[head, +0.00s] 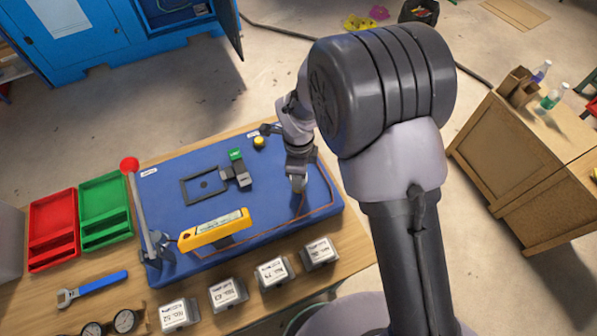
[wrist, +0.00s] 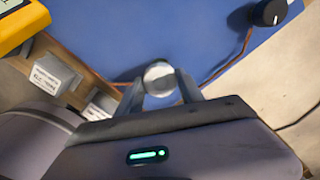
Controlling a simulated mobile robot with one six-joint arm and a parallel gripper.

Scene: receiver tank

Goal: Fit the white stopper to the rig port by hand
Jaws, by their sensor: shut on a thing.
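My gripper (head: 298,185) is over the right part of the blue rig board (head: 270,220), pointing down. In the wrist view my gripper (wrist: 160,85) has its two fingers shut on a round, pale white thing, which looks like the white stopper (wrist: 158,76). The stopper is seen end-on; its far end is hidden. I cannot tell whether it touches the board. In the head view the stopper cannot be made out. No rig port shows clearly; it may be hidden beneath the stopper or gripper.
The board carries a yellow instrument (head: 215,231), a green-topped valve (head: 237,168), a dark square frame (head: 203,185) and a red-tipped lever (head: 138,205). A thin brown tube crosses its right side. Several labelled blocks (head: 272,272) line the front edge. Red (head: 53,222) and green (head: 104,205) trays stand left.

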